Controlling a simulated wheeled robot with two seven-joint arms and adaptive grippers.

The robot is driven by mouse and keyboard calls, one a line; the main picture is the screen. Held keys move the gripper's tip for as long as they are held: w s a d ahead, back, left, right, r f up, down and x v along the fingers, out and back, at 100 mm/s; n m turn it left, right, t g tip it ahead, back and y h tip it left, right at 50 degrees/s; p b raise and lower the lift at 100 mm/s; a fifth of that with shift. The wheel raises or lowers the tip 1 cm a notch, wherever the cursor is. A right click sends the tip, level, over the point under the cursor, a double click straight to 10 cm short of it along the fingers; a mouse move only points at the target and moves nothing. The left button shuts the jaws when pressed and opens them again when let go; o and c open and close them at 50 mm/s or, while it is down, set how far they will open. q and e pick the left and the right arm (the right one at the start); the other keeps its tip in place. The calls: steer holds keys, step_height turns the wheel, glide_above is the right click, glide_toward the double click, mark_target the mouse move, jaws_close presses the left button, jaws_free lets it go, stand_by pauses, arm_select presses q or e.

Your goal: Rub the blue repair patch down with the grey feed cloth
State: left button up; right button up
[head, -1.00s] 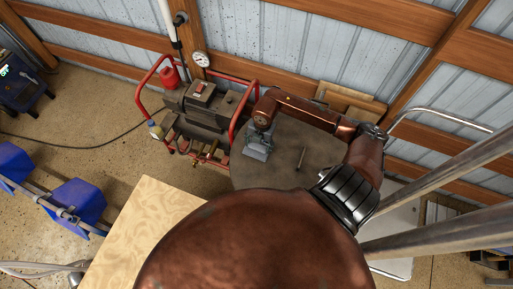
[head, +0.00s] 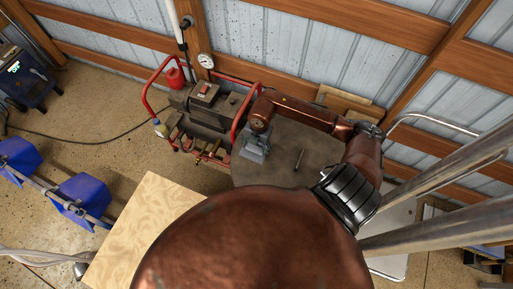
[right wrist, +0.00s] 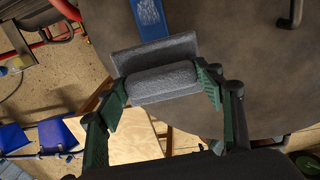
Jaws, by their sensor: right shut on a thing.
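The blue repair patch (right wrist: 151,18) shows at the top of the right wrist view, with pale scribbled marks on it, on a dark round surface (right wrist: 250,70). The grey feed cloth (right wrist: 160,78) is a folded pad below the patch in that view and hides the patch's near end. Whether it presses on the patch I cannot tell. My right gripper (right wrist: 163,91) is shut on the cloth, a green finger at each end. In the head view the right gripper (head: 255,143) is small, over the dark surface. My left gripper is not in view.
A compressor in a red frame (head: 205,105) stands left of the dark surface. A light wooden board (head: 140,220) and blue bins (head: 82,198) are at the left. My arm covers the lower middle.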

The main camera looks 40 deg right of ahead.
steer(key=shift+r, duration=0.65)
steer(key=shift+r+p, duration=0.3)
steer(key=shift+p, duration=0.25)
steer(key=shift+r+p, duration=0.3)
steer(key=shift+r, duration=0.15)
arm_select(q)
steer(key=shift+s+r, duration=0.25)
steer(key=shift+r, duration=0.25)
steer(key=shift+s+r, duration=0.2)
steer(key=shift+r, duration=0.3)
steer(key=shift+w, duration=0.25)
arm_select(e)
steer(key=shift+w+f, duration=0.1)
steer(key=shift+w+d+f+g+b, duration=0.25)
steer(key=shift+w+f+g+b, duration=0.15)
steer(key=shift+w+f, duration=0.1)
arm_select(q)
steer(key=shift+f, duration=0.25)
arm_select(e)
steer(key=shift+r, duration=0.15)
